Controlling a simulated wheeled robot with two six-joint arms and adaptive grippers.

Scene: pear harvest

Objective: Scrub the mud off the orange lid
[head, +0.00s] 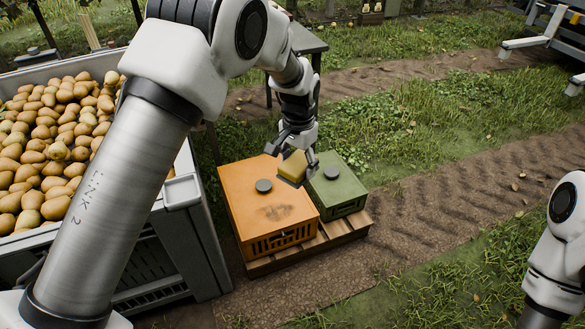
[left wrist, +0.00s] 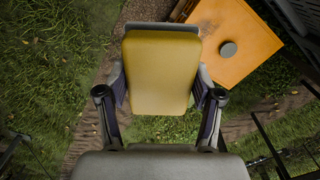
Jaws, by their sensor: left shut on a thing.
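The orange crate lid (head: 245,190) is at the centre of the head view, on a low wooden pallet. A brown mud smear (head: 277,211) shows on its front right part, and a dark round knob sits near its middle. My left gripper (head: 294,160) is shut on a yellow sponge (head: 293,168) above the lid's back right edge. In the left wrist view the sponge (left wrist: 160,72) fills the middle between the fingers, with the orange lid (left wrist: 222,28) behind it at upper right. Whether the sponge touches the lid is unclear, but it looks raised. My right gripper is out of view.
A green-lidded crate (head: 337,187) stands right of the orange one on the same pallet (head: 343,230). A large grey bin (head: 183,192) full of pears is at the left. A dark table (head: 307,40) stands behind. Dirt track and grass at the right are open.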

